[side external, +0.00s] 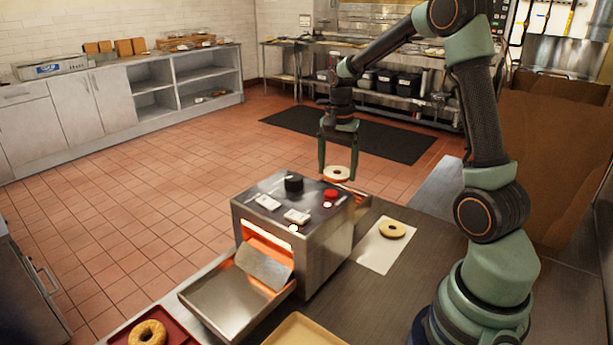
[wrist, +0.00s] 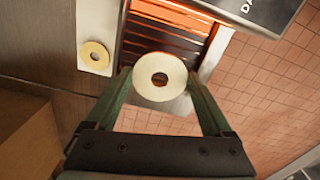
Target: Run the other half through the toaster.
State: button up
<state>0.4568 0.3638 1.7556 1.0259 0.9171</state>
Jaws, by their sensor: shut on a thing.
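My gripper (side external: 337,174) is shut on a pale bagel half (wrist: 160,93), which also shows in the side view (side external: 329,174). The half sits between the two fingertips, just past the far end of the toaster (side external: 325,245). In the wrist view the toaster's glowing orange opening (wrist: 165,32) lies just beyond the half. Whether the half touches the toaster I cannot tell. Another bagel half (side external: 392,230) lies on white paper (side external: 375,254) beside the toaster. The toaster's near opening also glows above a metal chute and an empty steel tray (side external: 232,300).
A golden bagel piece (side external: 148,333) sits on a red tray (side external: 178,338) at the bottom left. A yellow tray (side external: 305,332) is at the front edge of the picture. Dark and red knobs (side external: 293,184) stand on the toaster's top. The counter around the paper is clear.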

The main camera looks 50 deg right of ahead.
jog(key=shift+f, duration=2.6)
jog(key=o, duration=1.1)
jog(key=shift+c, duration=0.2)
notch_tip(320, 180, up, 7)
jog(key=shift+a+r, duration=0.1)
